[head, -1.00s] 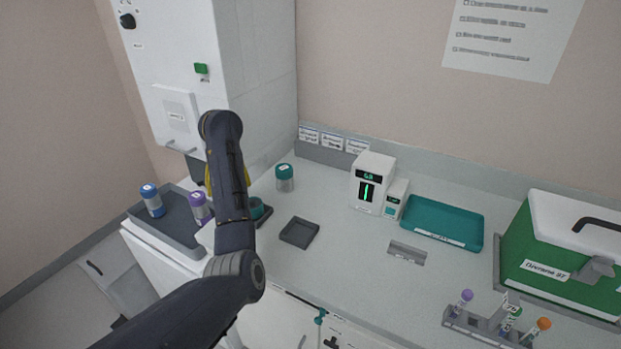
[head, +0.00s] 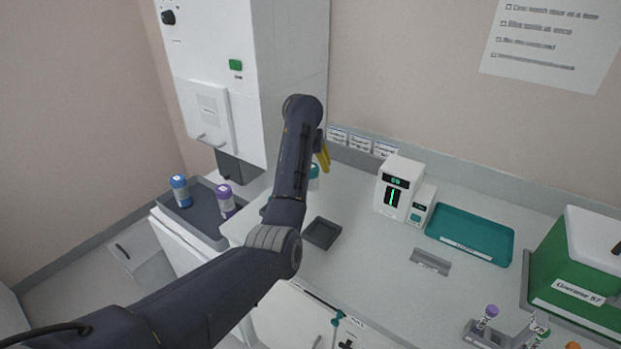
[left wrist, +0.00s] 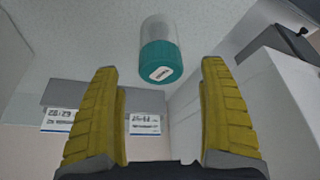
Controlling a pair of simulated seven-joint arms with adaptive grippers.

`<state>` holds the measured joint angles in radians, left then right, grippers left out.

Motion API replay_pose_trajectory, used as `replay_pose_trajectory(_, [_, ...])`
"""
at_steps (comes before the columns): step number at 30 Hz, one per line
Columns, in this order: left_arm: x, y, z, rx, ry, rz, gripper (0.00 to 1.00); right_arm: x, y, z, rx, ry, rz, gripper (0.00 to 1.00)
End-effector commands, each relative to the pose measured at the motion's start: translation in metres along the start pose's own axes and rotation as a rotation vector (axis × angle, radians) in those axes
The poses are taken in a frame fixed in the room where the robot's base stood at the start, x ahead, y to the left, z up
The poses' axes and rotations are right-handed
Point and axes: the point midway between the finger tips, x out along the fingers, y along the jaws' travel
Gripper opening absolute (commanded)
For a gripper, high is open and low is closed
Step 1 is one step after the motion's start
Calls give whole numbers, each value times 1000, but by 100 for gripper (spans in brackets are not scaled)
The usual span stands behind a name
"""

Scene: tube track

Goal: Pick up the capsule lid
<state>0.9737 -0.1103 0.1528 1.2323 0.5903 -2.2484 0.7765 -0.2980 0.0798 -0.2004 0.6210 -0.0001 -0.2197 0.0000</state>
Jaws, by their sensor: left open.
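The capsule, a clear jar (left wrist: 157,30), carries a teal capsule lid (left wrist: 160,56) with a small white label in the left wrist view. In the head view the lid (head: 314,170) shows only partly, behind my left arm. My left gripper (head: 322,155) has yellow fingers close to the capsule. In the left wrist view the gripper (left wrist: 160,72) is open and empty, with the lid centred beyond and between its fingertips. No contact shows. My right gripper is not in view.
A grey tray (head: 206,222) holds a blue-capped jar (head: 179,191) and a purple-capped jar (head: 224,201). A tall white machine (head: 292,80) stands behind my arm. A small dark tray (head: 322,233), a white device (head: 398,189) and a teal tray (head: 470,235) sit to the right.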

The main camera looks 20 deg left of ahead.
Motion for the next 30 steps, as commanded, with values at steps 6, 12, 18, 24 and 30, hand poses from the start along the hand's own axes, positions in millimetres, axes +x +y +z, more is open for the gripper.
replay_pose_trajectory(6, [26, 0, 1, -1, -2, -2, 78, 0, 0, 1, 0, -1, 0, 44])
replay_pose_trajectory(12, [33, 0, 0, -1, 0, -1, 78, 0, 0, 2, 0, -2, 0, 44])
replay_pose_trajectory(18, [52, -2, 2, -1, -3, -3, 78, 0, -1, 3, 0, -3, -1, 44])
replay_pose_trajectory(24, [75, -1, 3, 0, -2, -1, 78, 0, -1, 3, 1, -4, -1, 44])
replay_pose_trajectory(30, [85, -2, 3, -1, -1, -1, 78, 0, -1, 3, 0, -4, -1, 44])
